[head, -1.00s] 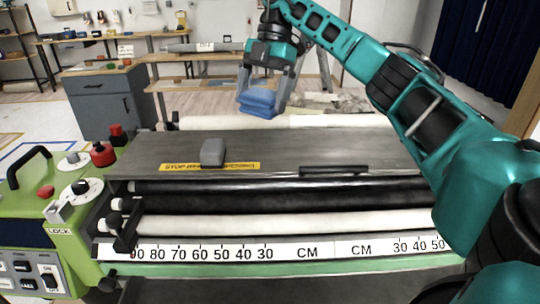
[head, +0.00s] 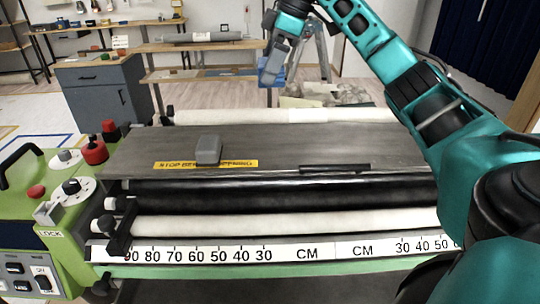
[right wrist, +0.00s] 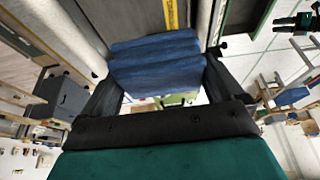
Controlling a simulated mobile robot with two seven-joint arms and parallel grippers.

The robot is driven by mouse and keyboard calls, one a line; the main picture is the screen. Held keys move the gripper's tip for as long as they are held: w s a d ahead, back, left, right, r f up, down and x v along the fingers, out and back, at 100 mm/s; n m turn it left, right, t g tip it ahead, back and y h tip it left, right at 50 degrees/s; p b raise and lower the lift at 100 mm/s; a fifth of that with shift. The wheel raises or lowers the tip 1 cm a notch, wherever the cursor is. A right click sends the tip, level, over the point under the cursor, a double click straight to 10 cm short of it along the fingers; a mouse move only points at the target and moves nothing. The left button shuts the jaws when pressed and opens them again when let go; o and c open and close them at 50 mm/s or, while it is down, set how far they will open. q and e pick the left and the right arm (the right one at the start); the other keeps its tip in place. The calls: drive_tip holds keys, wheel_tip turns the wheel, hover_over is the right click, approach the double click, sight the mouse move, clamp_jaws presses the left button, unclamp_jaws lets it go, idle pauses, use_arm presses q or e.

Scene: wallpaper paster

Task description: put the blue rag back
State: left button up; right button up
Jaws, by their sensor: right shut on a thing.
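My right gripper (head: 271,68) is raised beyond the far edge of the machine in the head view, tilted downward. It is shut on the blue rag (head: 279,73), which its fingers partly hide there. In the right wrist view the folded blue rag (right wrist: 155,62) lies in thick layers between the two dark fingers. A black and teal end of my other arm (right wrist: 298,22) shows at the upper right of the wrist view, too small to read its jaws. The left arm is out of the head view.
The wallpaper paster has a grey cover (head: 285,142) with a grey block (head: 208,150) on it. A stepladder (head: 321,45) stands behind the gripper. A grey cabinet (head: 104,92) and a shelved bench (head: 205,46) stand at the back left, with open floor between.

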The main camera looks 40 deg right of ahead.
drive_tip(key=shift+f, duration=0.1)
wheel_tip(320, 180, down, 15)
drive_tip(key=b, duration=0.2)
drive_tip(key=shift+b, duration=0.3)
drive_tip(key=shift+f, duration=0.45)
wheel_tip(320, 180, down, 4)
drive_tip(key=shift+r+p, duration=0.25)
drive_tip(key=shift+p, duration=0.2)
drive_tip(key=o, duration=0.7)
drive_tip(key=shift+f, duration=0.1)
